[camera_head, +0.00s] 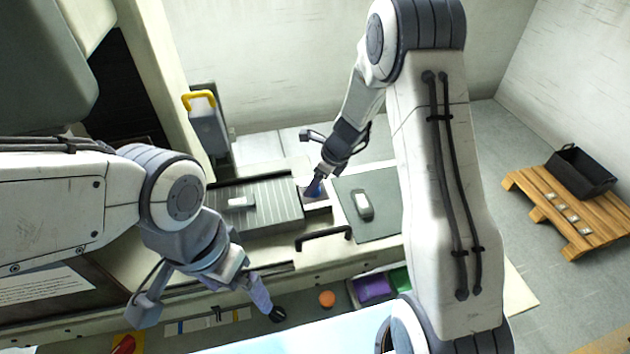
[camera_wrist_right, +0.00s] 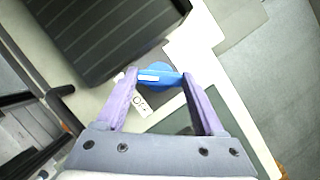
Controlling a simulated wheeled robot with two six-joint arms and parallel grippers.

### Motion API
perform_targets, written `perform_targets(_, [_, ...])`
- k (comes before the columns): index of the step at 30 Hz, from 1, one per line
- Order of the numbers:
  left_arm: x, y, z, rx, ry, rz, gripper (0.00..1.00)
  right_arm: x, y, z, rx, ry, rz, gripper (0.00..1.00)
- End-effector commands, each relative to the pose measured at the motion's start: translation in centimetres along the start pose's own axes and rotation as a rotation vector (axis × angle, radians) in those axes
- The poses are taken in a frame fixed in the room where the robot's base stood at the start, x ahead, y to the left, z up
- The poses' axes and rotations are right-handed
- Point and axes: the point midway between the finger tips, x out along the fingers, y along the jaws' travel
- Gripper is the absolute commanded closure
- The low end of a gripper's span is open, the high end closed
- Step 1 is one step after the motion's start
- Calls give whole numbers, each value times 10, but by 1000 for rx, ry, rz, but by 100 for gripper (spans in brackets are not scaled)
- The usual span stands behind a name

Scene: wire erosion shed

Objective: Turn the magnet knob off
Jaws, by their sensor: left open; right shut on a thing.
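The blue magnet knob (camera_wrist_right: 160,75) sits between the two purple fingers of my right gripper (camera_wrist_right: 162,85) in the right wrist view. The fingers are shut on it. A white mark runs along the knob, and a partly covered white label lies beside it. In the head view my right gripper (camera_head: 316,186) reaches down to the knob at the right end of the ribbed grey magnet plate (camera_head: 270,207). The plate also shows in the wrist view (camera_wrist_right: 95,40). My left gripper (camera_head: 262,295) is open and empty above the front panel, near a black round knob (camera_head: 278,314).
A small light block (camera_head: 241,202) lies on the plate. A dark mat (camera_head: 381,221) with a grey device (camera_head: 363,205) is to the right. A black handle (camera_head: 323,238) and an orange button (camera_head: 327,298) are in front. A pallet (camera_head: 545,205) carries a black crate (camera_head: 580,172).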

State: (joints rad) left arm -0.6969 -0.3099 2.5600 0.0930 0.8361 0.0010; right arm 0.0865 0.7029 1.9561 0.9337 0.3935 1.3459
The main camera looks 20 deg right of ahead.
Motion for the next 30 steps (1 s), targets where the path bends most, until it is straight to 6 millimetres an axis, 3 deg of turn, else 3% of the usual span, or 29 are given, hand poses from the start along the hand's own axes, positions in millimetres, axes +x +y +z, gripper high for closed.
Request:
perform_targets(18, [-21, 2, -1, -1, 0, 0, 1, -1, -4, 1, -484, -1, 202, 86])
perform_targets(30, [-24, 2, -1, -1, 0, 0, 1, 1, -5, 3, -836, -1, 348, 86])
